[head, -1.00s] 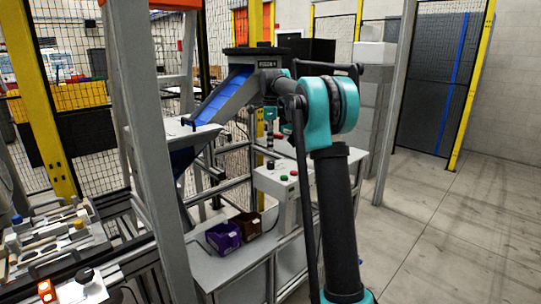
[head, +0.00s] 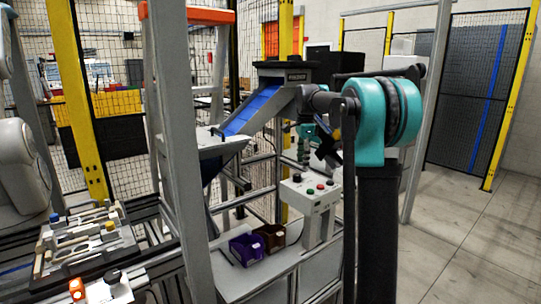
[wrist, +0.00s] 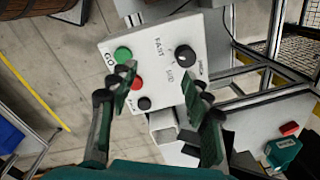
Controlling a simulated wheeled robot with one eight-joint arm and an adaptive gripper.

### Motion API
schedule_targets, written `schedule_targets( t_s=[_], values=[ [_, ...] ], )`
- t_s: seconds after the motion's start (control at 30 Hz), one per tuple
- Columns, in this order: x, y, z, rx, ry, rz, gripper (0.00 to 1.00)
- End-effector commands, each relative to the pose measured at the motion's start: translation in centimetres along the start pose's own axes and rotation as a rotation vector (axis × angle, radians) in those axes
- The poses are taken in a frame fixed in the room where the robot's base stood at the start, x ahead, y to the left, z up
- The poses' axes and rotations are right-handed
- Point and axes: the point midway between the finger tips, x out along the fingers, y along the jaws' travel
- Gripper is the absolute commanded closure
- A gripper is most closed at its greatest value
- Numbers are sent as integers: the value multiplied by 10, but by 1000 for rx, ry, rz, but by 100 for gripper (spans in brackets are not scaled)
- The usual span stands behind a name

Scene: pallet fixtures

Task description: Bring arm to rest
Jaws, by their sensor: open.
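My gripper (wrist: 160,95) is open and empty in the wrist view, with its two dark green fingers apart. They show in front of a light grey control box (wrist: 155,62) with a green button marked GO, a red button, a black button and a black knob. The gap between fingers and box is hard to judge. In the head view my arm is bent, with my gripper (head: 325,148) partly hidden beyond the teal joint. It hangs above the control box (head: 309,196), which stands upright on the grey bench (head: 240,284).
A purple bin (head: 246,250) and a brown bin (head: 272,236) sit on the bench left of the control box. A blue chute (head: 255,107) and a grey post (head: 178,150) stand close by. A pallet fixture (head: 85,245) lies at left. Open floor (head: 465,255) is at right.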

Motion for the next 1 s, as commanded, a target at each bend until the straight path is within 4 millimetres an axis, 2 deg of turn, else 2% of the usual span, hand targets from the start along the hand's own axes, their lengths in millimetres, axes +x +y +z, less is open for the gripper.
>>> schedule_targets(
  t_s=[0.03, 0.17, 0.47, 0.7, 0.83, 0.9, 1.0],
  values=[
    [11, 21, -1, -75, 2, -16, 51],
    [40, 70, -1, -295, 16, -63, 51],
    [115, 196, 2, -769, 83, -148, 51],
    [184, 314, 12, -1153, 174, -197, 51],
    [212, 360, 16, -1302, 217, -209, 51],
    [221, 376, 18, -1355, 234, -212, 51],
    [228, 389, 19, -1399, 247, -213, 51]
  ],
)
